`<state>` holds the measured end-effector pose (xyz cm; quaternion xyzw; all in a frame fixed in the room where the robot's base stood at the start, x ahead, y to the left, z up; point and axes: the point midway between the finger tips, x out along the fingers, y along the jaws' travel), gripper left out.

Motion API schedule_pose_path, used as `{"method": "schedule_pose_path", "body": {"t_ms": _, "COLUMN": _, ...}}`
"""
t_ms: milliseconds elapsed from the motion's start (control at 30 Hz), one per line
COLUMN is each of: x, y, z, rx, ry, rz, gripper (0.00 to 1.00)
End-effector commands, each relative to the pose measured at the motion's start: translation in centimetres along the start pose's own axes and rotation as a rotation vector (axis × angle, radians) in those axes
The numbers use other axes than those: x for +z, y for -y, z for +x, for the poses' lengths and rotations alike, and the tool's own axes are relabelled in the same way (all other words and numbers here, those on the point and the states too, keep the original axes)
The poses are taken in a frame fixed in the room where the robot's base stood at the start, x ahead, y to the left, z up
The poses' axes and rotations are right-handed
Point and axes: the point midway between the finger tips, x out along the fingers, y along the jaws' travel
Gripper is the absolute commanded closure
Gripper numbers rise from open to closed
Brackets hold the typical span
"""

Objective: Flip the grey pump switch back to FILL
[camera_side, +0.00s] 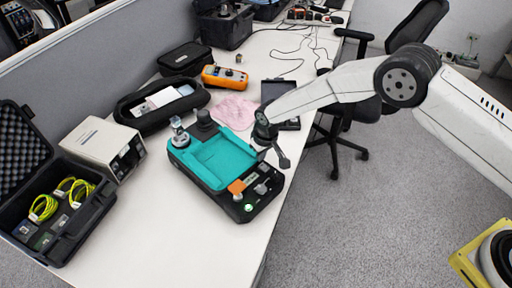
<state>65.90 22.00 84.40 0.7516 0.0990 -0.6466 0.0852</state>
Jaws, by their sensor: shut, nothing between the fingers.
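A teal and black calibration unit (215,160) lies on the white bench. At its front right end is a small control panel with an orange part (237,187). A small grey part (261,189), which looks like the pump switch, is right of it. It is too small to tell which way it is set or to read any label. My gripper (284,162) is shut and empty. It hangs at the unit's right edge, in the picture just above and right of the grey part. Whether it touches anything there cannot be told.
A clear-topped fitting (178,130) and a black knob (206,120) stand at the unit's back end. A pink cloth (233,112) and a dark tray (279,92) lie behind. A beige box (103,145) and an open case (62,205) are left. Bench front is clear.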

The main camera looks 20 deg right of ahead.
Motion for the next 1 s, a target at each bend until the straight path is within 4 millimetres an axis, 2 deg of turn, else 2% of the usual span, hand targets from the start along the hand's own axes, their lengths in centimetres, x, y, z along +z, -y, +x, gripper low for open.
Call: {"method": "schedule_pose_path", "body": {"t_ms": 1000, "x": 0.13, "y": 0.00, "z": 1.03, "rx": 0.000, "ry": 0.000, "rz": 0.000, "gripper": 1.00}}
